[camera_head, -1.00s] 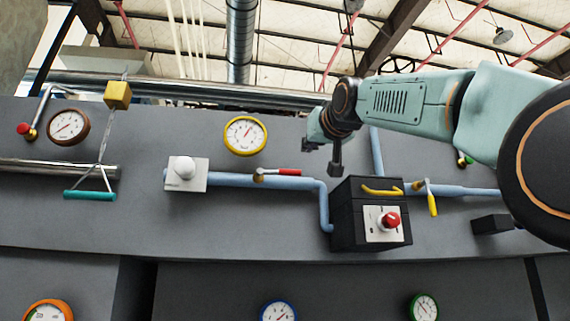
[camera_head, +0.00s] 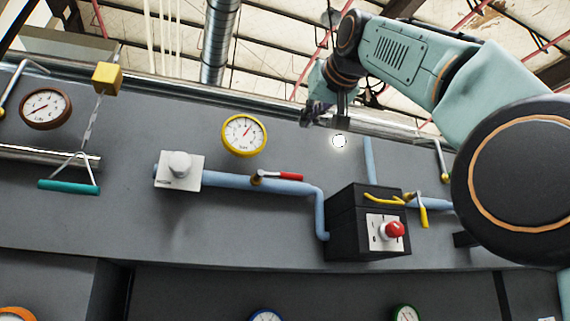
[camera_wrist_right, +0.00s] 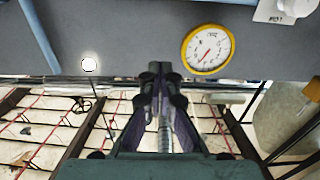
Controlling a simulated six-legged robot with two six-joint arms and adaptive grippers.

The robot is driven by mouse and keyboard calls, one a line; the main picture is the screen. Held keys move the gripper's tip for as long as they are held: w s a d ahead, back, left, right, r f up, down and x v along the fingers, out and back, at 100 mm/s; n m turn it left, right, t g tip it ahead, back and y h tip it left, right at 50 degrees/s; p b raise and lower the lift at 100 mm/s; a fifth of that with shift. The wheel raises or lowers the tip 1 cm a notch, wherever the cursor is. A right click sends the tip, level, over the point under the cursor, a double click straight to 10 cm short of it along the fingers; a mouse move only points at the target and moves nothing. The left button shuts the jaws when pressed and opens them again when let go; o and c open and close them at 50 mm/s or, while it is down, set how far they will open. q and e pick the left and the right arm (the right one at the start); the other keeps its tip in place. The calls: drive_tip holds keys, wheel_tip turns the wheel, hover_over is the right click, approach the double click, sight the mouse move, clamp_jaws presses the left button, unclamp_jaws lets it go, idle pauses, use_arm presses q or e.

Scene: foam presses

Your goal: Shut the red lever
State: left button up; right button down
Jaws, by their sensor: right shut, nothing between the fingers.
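The red lever (camera_head: 290,176) is a short handle on a brass valve (camera_head: 257,178) on the light blue pipe (camera_head: 228,181). It lies along the pipe, pointing right, in the head view. My right gripper (camera_head: 322,118) is up and to the right of the lever, clear of it, near the panel's top edge. In the right wrist view its fingers (camera_wrist_right: 160,70) are together with nothing between them. The lever does not show in the wrist view. My left gripper is not in view.
A yellow-rimmed gauge (camera_head: 244,135) is above the lever. A black box (camera_head: 345,222) with a red knob (camera_head: 391,230) stands out from the panel at right, near a yellow lever (camera_head: 423,215). A white box (camera_head: 179,170) with a knob is left.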

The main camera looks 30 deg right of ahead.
drive_tip(key=p, duration=0.7)
hover_over(283, 175)
drive_tip(key=s+d, duration=0.1)
drive_tip(key=s, duration=0.3)
drive_tip(key=f, duration=0.1)
drive_tip(key=shift+g, duration=0.3)
drive_tip(key=shift+w+d+f+b, duration=0.1)
drive_tip(key=shift+w+f+b, duration=0.1)
drive_tip(key=shift+f+b, duration=0.4)
drive_tip(key=shift+w+d+f+b, duration=0.2)
drive_tip(key=shift+f+b, duration=0.1)
drive_tip(key=shift+f, duration=0.65)
drive_tip(key=shift+w+d+f+b, duration=0.1)
drive_tip(key=shift+w+f+b, duration=0.1)
drive_tip(key=shift+f+b, duration=0.4)
